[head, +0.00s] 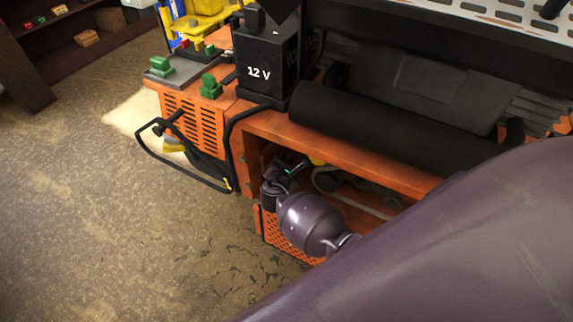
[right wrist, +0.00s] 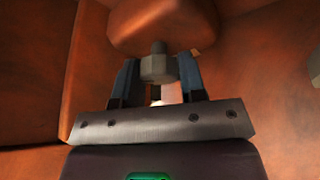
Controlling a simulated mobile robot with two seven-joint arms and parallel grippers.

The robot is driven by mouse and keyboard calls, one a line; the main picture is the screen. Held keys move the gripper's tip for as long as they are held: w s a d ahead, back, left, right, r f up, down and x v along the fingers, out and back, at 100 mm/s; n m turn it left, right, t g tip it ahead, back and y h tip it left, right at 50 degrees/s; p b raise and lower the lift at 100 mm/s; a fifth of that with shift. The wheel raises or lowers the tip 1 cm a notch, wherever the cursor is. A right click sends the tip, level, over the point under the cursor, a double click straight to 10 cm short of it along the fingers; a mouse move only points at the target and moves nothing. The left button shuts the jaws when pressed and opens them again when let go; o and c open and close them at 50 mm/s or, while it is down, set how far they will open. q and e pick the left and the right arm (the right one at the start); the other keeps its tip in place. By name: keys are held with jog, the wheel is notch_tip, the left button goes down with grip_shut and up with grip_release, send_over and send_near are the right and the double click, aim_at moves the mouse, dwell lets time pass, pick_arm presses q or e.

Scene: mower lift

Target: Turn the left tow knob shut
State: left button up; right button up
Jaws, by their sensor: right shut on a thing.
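My right arm reaches from the right into the open bay of the orange mower body (head: 258,125). My right gripper (head: 305,162) is inside the bay, small and partly shaded. A grey hex bolt (right wrist: 157,65) shows in line with the fingers, below a rounded orange part (right wrist: 160,25). My left gripper is not in view.
A black roller (head: 390,125) lies above the bay. A black bent bar (head: 185,155) sticks out at the left. Orange walls surround my gripper closely. The floor at left is clear.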

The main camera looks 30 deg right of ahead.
jog(key=shift+f+m+t+b, duration=0.2)
jog(key=shift+m+t+b, duration=0.15)
jog(key=shift+b, duration=0.25)
jog(key=shift+r+m, duration=0.15)
jog(key=shift+m, duration=0.1)
jog(key=o, duration=0.6)
jog(key=shift+o, duration=0.2)
jog(key=shift+a, duration=0.1)
jog(key=v, duration=1)
jog(key=shift+s, duration=0.45)
jog(key=shift+a, duration=0.1)
